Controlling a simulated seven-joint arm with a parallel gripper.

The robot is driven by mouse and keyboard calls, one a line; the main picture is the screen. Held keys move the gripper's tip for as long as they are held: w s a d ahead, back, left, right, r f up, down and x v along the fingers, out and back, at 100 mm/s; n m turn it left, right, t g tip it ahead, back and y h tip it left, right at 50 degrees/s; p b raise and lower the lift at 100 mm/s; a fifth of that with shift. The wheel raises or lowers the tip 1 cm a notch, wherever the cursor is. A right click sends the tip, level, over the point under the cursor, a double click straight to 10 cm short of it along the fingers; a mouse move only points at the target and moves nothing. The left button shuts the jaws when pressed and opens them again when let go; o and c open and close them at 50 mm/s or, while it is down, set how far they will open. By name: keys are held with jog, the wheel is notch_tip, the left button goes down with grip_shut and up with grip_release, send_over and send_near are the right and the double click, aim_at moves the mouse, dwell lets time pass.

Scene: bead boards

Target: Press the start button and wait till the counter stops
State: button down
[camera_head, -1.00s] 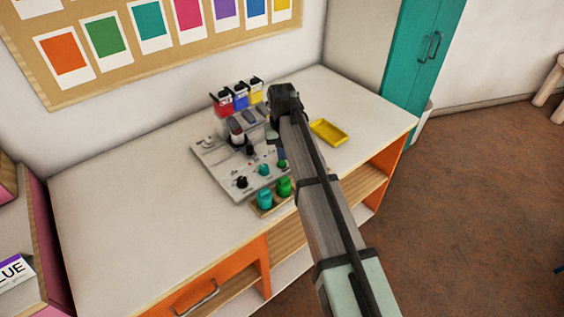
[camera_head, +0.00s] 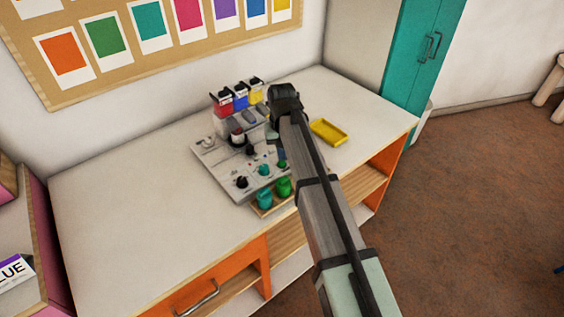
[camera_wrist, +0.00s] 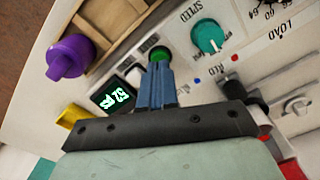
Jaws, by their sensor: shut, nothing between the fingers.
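My gripper (camera_wrist: 158,68) is shut and empty, its blue fingertips at the near edge of a round green button (camera_wrist: 160,53) on the grey machine panel. Whether the tips touch or press the button I cannot tell. A small dark counter display (camera_wrist: 115,97) beside the fingers shows lit pale green characters, turned in the wrist view; they look like 52 and some letters. In the head view my gripper (camera_head: 283,160) hangs over the right side of the machine (camera_head: 222,165), and the arm hides part of it.
A teal knob marked SPEED (camera_wrist: 208,36) sits near the button. Red, blue and yellow containers (camera_head: 240,97) stand at the machine's back. Teal and green pots (camera_head: 265,198) stand at its front. A yellow tray (camera_head: 328,132) lies to the right. The left of the table (camera_head: 130,215) is clear.

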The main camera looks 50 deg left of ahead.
jog(key=shift+f, duration=0.95)
dwell(0.4)
jog(key=shift+r, duration=3.5)
